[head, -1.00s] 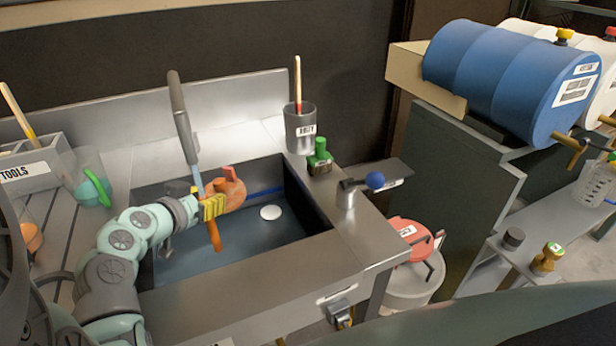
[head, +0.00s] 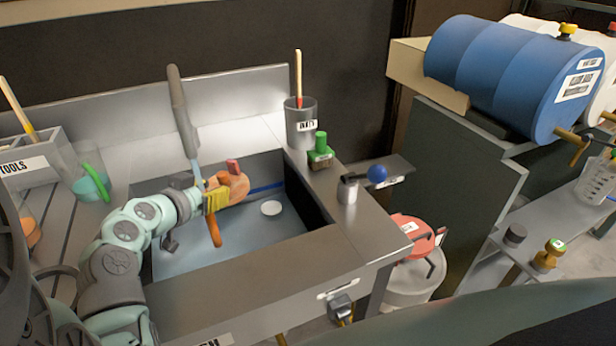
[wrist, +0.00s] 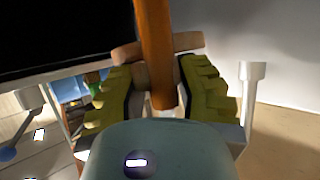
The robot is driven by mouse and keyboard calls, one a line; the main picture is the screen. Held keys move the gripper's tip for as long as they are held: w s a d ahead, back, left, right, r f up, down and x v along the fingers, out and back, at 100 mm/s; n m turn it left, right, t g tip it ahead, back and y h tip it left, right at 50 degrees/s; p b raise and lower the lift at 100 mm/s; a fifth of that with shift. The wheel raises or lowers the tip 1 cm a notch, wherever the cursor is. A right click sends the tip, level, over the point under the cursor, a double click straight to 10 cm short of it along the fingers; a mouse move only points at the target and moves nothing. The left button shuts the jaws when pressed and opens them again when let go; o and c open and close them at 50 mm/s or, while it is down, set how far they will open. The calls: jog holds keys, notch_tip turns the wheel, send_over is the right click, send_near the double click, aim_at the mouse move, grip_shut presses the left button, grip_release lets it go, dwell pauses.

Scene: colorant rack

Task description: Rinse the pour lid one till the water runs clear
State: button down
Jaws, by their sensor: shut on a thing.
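The pour lid (head: 234,188), orange-tan with a reddish stub on top, is held over the sink basin (head: 225,245). My gripper (head: 215,198) has yellow-green ridged fingers shut on it; in the wrist view the lid (wrist: 190,42) shows partly between the fingers (wrist: 162,95). The grey spout (head: 182,110) comes down above the lid. A pale blue stream (head: 197,174) runs from its end to the gripper and lid. An orange streak (head: 214,230) below looks like tinted runoff. The lever with a blue knob (head: 377,174) stands on the right rim.
A white round drain (head: 271,208) lies on the basin floor. A green-topped item (head: 320,148) and a grey cup with a brush (head: 301,130) stand on the right rim. The tool box (head: 30,165) is left. A red-lidded bucket (head: 410,255) stands right of the sink.

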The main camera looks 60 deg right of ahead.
jog(key=shift+a+f+b, duration=0.1)
jog(key=shift+a+b, duration=0.25)
jog(key=shift+a, duration=0.05)
